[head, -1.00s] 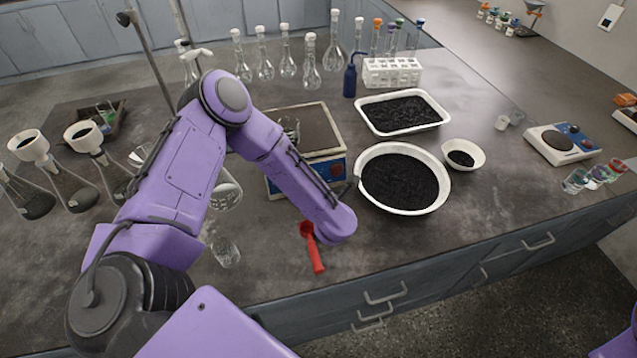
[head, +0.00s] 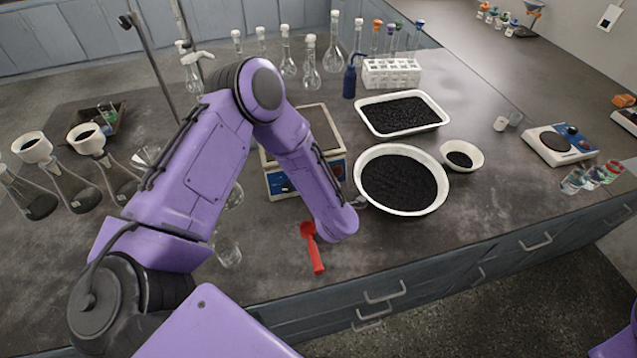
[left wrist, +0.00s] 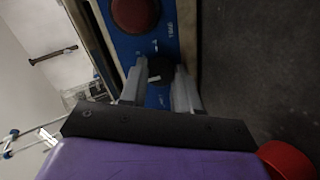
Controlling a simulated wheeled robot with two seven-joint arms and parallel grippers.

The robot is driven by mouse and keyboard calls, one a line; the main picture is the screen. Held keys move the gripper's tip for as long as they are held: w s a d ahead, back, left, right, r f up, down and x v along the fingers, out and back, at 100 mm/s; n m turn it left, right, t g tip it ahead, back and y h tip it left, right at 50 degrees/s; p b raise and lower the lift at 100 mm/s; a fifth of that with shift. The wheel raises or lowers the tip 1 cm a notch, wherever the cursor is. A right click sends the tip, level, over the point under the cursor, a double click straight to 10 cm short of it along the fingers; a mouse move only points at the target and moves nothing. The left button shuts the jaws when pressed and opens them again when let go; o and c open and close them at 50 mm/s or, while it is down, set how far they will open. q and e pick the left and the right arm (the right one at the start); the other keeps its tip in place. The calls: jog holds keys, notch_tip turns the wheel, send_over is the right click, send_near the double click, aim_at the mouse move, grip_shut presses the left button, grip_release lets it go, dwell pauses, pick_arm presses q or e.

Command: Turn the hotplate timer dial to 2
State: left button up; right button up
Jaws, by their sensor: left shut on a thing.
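The hotplate (head: 318,128) is a box with a flat dark top and a blue front panel, partly behind my left arm in the head view. In the left wrist view its blue panel (left wrist: 158,45) shows a large red round knob (left wrist: 134,12) and a small black dial (left wrist: 160,70) with a white mark. My left gripper (left wrist: 160,90) is shut on the black dial, one finger on each side. The numbers around the dial are too small and covered to read. In the head view my left fingers are hidden behind my arm. My right gripper is not in view.
A red scoop (head: 312,247) lies just in front of my left wrist. A white bowl of black grains (head: 441,191) stands close to its right. Flasks with funnels (head: 72,185) stand at left. Another blue-and-white plate device (head: 560,145) stands at far right.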

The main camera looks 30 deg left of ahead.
pick_arm(q)
jog(key=shift+m, duration=0.7)
jog(key=o, duration=1.1)
jog(key=shift+d, duration=0.1)
jog(key=shift+c, duration=0.2)
jog(key=b+v, duration=0.2)
jog(key=v, duration=0.8)
jog(key=shift+s+d, duration=0.2)
